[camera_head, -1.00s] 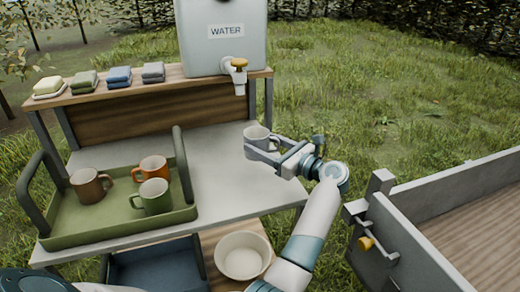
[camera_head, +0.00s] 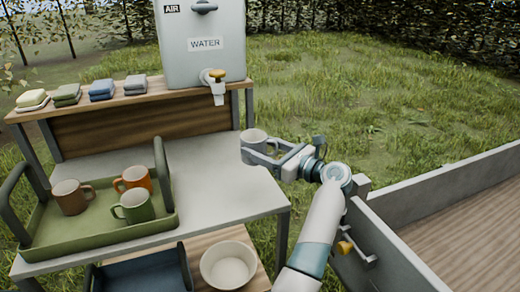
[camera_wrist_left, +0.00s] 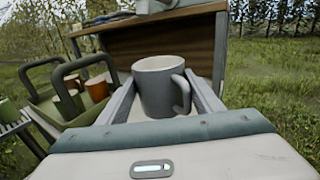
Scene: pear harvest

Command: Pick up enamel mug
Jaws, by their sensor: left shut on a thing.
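A pale grey enamel mug (camera_head: 255,137) is between the fingers of my left gripper (camera_head: 258,152), at the back right edge of the pale tabletop (camera_head: 215,180). My left gripper is shut on the mug. In the left wrist view the mug (camera_wrist_left: 155,88) is upright between the two fingers, its handle to the right. I cannot tell its exact height over the tabletop. My right gripper is not in view.
A green tray (camera_head: 100,228) at the left holds a brown mug (camera_head: 70,197), an orange mug (camera_head: 132,179) and a green mug (camera_head: 134,207). A water tank (camera_head: 200,45) with a tap stands behind. A white bowl (camera_head: 228,265) sits below. Grass lies to the right.

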